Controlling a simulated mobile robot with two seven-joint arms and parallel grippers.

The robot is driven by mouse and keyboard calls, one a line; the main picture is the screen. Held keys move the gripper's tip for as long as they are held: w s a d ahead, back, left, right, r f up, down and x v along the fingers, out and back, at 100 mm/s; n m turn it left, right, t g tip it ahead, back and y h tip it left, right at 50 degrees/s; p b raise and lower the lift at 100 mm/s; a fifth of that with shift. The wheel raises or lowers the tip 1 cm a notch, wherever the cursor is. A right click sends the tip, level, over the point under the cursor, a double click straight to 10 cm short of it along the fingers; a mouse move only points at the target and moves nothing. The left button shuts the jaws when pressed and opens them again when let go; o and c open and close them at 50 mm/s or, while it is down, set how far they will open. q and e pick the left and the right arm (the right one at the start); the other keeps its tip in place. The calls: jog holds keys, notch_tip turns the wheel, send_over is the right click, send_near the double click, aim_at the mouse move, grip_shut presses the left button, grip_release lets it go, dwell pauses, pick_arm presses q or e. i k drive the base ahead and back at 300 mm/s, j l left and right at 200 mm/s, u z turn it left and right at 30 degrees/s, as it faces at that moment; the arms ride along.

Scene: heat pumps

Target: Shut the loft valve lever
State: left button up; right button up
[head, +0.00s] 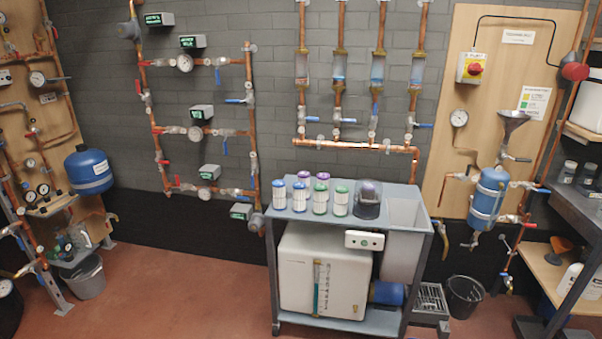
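Neither of my grippers shows in the head view. Several valve levers are on the back wall, and I cannot tell which one is the loft valve. The left pipe ladder has a blue lever on its top branch (218,76), a hanging blue lever on its middle branch (225,146) and a blue lever on its lowest branch (232,192). Another blue lever (236,101) sticks out left of its right riser. Green-lettered tags, such as the one at the top (159,19), are too small to read surely. The four-riser manifold (345,143) also has blue levers, some horizontal.
A grey cart (415,191) with several filter cartridges (320,199) and a white unit (325,271) stands before the wall. A blue vessel (88,170) and a bucket (85,277) are left. A shelf bench (574,200) is right. The red floor (180,285) left of the cart is clear.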

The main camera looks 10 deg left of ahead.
aim_at(374, 120)
jog(key=i+j, duration=0.2)
jog(key=i, duration=0.2)
jog(key=i+j, duration=0.2)
jog(key=i, duration=0.25)
jog(key=i+j, duration=0.25)
jog(key=i, duration=0.15)
jog(key=i+j, duration=0.2)
jog(key=i, duration=0.25)
jog(key=i+j, duration=0.2)
jog(key=i, duration=0.2)
